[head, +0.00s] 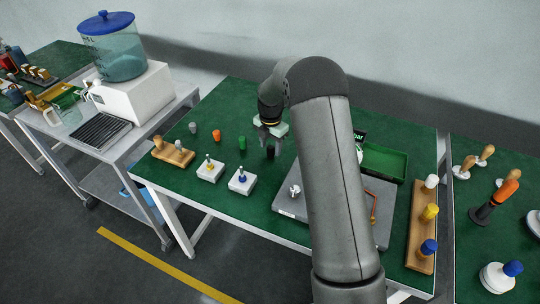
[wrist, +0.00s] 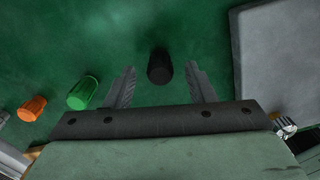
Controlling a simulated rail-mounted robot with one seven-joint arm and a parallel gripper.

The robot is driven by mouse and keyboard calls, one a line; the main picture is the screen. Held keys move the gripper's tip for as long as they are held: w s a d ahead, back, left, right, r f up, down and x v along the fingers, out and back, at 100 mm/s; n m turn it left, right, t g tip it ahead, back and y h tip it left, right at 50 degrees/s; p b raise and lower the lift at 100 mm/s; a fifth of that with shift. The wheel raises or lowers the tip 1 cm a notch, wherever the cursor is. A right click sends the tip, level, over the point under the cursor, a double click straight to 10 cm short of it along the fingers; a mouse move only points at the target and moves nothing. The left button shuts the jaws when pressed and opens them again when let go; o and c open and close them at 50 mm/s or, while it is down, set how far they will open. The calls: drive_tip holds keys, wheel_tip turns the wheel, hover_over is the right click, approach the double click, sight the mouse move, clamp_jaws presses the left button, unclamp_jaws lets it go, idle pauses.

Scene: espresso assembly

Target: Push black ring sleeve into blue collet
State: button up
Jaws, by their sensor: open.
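The black ring sleeve (head: 270,152) stands on the green table top, just below my gripper in the head view. In the wrist view the black sleeve (wrist: 160,66) shows between my two open fingers. My gripper (head: 269,138) is open and empty; its fingers also show in the wrist view (wrist: 161,85). Whether the fingers are level with the sleeve I cannot tell.
A green sleeve (head: 242,143), an orange one (head: 216,135) and a grey one (head: 193,127) stand in a row to the left. A grey plate (head: 288,204) lies right, partly behind my arm.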

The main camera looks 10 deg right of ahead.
sight(270, 147)
clamp_jaws()
drive_tip(key=shift+r+p, duration=1.4)
drive_tip(key=shift+r, duration=1.1)
